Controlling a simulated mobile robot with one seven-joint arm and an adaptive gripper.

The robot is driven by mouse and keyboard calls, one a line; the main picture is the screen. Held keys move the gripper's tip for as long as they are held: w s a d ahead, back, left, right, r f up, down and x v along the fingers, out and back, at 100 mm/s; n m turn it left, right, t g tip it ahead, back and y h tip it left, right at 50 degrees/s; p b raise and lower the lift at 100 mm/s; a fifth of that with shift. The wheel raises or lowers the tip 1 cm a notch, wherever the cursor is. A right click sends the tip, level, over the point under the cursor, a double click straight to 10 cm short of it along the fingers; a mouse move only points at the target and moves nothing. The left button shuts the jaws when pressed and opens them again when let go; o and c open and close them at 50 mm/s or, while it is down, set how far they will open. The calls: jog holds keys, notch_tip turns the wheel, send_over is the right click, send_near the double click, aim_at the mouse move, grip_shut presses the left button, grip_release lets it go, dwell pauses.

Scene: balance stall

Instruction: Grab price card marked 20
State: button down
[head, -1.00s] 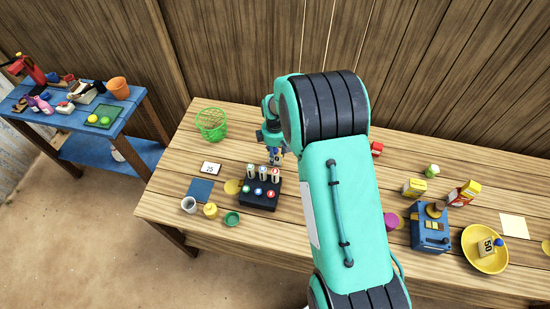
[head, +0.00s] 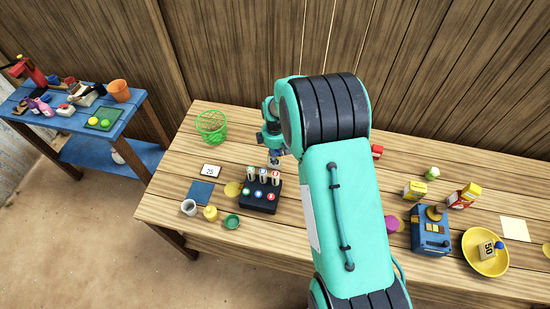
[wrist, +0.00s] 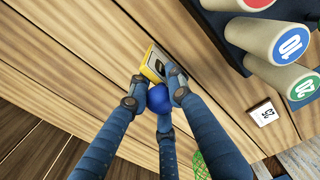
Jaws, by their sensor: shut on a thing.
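My gripper (wrist: 160,88) is shut on a small yellow-edged card-like block with a blue round knob (wrist: 158,98). Its face looks grey and dark in the wrist view, and I cannot read a number on it. In the head view my gripper and the held block's pale face (head: 274,161) show just behind the black rack, left of my arm. I cannot tell whether the block touches the table. A similar block marked 50 (head: 488,250), with a blue knob, lies in the yellow dish. No loose card marked 20 is readable.
The black rack (head: 259,206) holds several pale cylinders; ends marked 10 (wrist: 291,44) and 20 (wrist: 304,88) show close by. A card marked 25 (head: 210,170), a green basket (head: 211,124) and a blue scale (head: 430,236) are on the table. My arm hides its middle.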

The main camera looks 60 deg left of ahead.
notch_tip(320, 180, up, 10)
jog(key=shift+f, duration=0.15)
dwell(0.5)
